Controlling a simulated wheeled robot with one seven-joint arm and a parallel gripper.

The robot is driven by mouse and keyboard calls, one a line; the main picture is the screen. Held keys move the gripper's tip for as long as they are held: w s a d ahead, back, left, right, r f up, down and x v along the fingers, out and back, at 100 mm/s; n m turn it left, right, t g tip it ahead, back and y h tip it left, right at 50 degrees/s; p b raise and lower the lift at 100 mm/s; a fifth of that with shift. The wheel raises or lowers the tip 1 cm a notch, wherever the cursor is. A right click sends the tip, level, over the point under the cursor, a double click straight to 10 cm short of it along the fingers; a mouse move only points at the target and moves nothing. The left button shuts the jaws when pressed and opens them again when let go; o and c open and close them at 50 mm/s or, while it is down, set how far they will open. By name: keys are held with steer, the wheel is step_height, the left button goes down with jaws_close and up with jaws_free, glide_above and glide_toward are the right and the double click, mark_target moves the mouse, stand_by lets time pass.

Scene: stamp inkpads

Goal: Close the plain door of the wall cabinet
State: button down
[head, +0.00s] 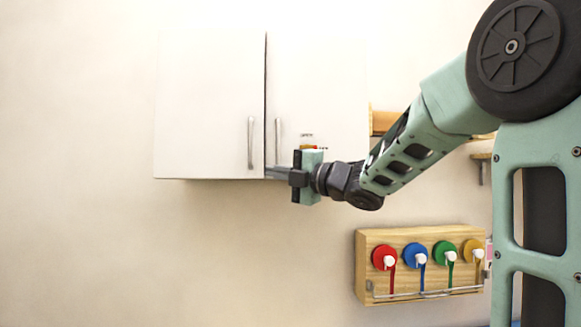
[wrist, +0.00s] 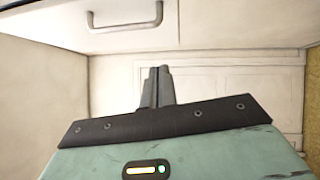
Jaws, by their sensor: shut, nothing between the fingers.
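The white wall cabinet (head: 200,177) hangs on the wall in the head view, with two doors side by side. The left door (head: 205,100) has no marking that I see and bears an upright metal handle (head: 250,143). The right door (head: 320,85) has its own handle (head: 278,140) and a small mark (head: 307,135). A dark line runs between the doors. My gripper (head: 269,173) is shut and empty, pointing left at the doors' lower inner corner. I cannot tell whether it touches. In the wrist view, the shut fingers (wrist: 158,72) lie below a white panel with a handle (wrist: 125,24).
A wooden box (head: 375,280) with several coloured round pads and white-knobbed pieces hangs on the wall at lower right. A wooden shelf (head: 383,121) shows behind my arm, right of the cabinet. The wall left of and below the cabinet is clear.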

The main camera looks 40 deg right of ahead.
mark_target(261, 166)
steer(key=shift+w+d+r+p, duration=0.15)
steer(key=shift+w+p, duration=0.5)
steer(key=shift+w, duration=0.65)
steer(key=shift+w+a+r+p, duration=0.1)
steer(key=shift+w+r+p, duration=0.2)
steer(key=shift+w+p, duration=0.7)
steer(key=shift+w+d+r+p, duration=0.1)
steer(key=shift+w+r+p, duration=0.15)
steer(key=shift+w, duration=1.35)
steer(key=shift+w+d+n+g+y, duration=0.4)
steer(key=shift+w+d+n+y, duration=0.2)
steer(key=shift+w+d+y, duration=0.45)
steer(key=shift+s+d+h, duration=0.1)
steer(key=shift+h, duration=0.15)
